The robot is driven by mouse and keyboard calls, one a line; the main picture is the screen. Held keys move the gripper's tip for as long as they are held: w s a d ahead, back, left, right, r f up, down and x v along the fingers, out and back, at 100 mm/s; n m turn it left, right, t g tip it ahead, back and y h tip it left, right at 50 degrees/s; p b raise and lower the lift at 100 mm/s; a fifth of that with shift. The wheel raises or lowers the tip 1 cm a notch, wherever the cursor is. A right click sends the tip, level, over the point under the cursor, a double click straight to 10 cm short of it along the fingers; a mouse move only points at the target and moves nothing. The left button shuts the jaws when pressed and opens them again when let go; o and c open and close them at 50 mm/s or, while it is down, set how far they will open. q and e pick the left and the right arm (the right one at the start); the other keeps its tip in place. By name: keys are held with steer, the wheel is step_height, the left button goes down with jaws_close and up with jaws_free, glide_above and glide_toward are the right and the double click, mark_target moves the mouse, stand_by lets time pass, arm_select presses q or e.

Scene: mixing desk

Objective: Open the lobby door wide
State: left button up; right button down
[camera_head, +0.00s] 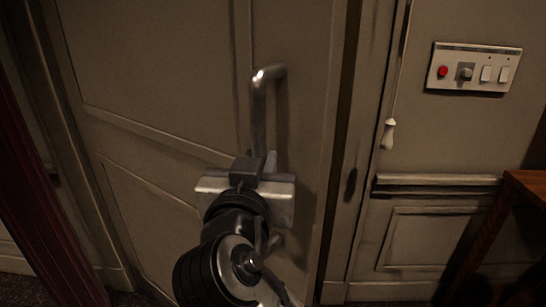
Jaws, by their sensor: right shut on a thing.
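The lobby door (160,70) is a grey-beige panelled door that fills the left and middle of the head view. A metal bar handle (259,115) stands upright near its right edge, with its top bent to the door. My right gripper (262,168) is shut on the lower part of this handle, and its body and wrist hide the handle's lower end. A dark strip runs along the door's right edge; I cannot tell how far the door stands from its frame. My left gripper is not in view.
Right of the door is a panelled wall with a switch plate (474,68) and a pull cord with a white knob (388,134). A wooden table (525,184) stands at the right edge. A dark red upright (38,200) crosses the lower left.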

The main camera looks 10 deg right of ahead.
steer(key=shift+s+a+f, duration=0.1)
steer(key=shift+s+a, duration=0.35)
steer(key=shift+a, duration=0.2)
steer(key=c, duration=1.3)
jaws_free()
steer(key=shift+a, duration=0.1)
steer(key=shift+c, duration=0.2)
steer(key=shift+w, duration=0.1)
